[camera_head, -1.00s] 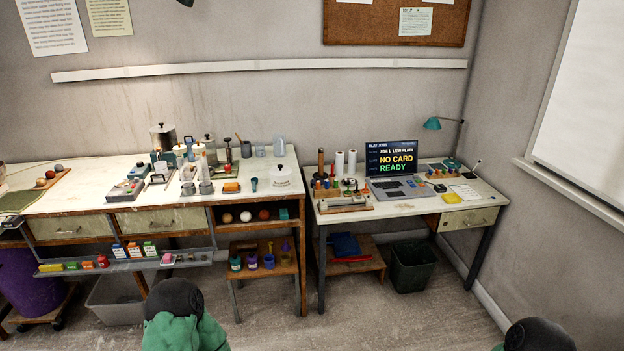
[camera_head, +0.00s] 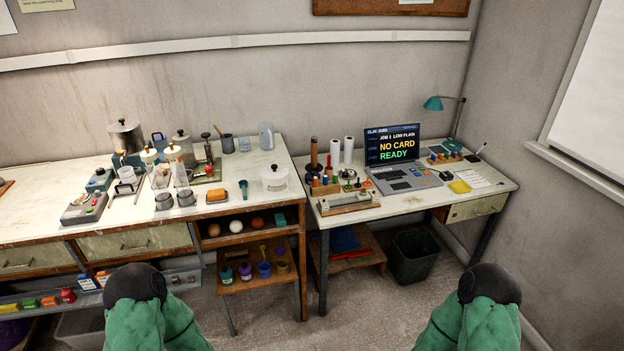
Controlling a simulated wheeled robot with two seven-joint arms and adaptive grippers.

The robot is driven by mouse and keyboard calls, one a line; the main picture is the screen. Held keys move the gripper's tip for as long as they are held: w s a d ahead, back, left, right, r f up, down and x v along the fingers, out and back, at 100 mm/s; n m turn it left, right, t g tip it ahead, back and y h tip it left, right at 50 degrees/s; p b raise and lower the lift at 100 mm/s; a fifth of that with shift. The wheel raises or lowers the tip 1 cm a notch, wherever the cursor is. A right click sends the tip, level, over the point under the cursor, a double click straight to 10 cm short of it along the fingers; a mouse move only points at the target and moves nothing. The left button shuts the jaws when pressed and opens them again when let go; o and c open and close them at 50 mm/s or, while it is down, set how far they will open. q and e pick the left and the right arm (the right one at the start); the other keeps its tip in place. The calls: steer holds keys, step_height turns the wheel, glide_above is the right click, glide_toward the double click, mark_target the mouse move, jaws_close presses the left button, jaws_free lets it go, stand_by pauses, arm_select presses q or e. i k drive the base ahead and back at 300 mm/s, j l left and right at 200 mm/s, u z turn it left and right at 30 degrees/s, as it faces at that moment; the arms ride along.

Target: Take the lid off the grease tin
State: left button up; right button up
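I cannot tell for sure which thing is the grease tin at this size. A white round tub (camera_head: 275,178) with a lid and a knob on top stands at the right end of the left workbench (camera_head: 130,219). Small lidded jars, among them a purple one (camera_head: 264,269), stand on a low wooden shelf below. My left arm (camera_head: 137,300) and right arm (camera_head: 488,300) show at the bottom as green sleeves with dark rounded joints, well short of both benches. Neither gripper's fingers show.
The right desk (camera_head: 420,204) holds a laptop (camera_head: 402,178), a tool rack and a teal lamp (camera_head: 433,104). A dark bin (camera_head: 413,255) stands under it. The floor before the desk is clear.

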mark_target(309, 176)
steer(key=i+l+u, duration=0.15)
steer(key=u, duration=0.35)
steer(key=i+l+u, duration=0.1)
steer(key=u, duration=0.4)
steer(key=l+u, duration=0.3)
steer(key=u, duration=0.15)
steer(key=i+l+u, duration=0.1)
steer(key=l+u, duration=0.15)
steer(key=u, duration=0.25)
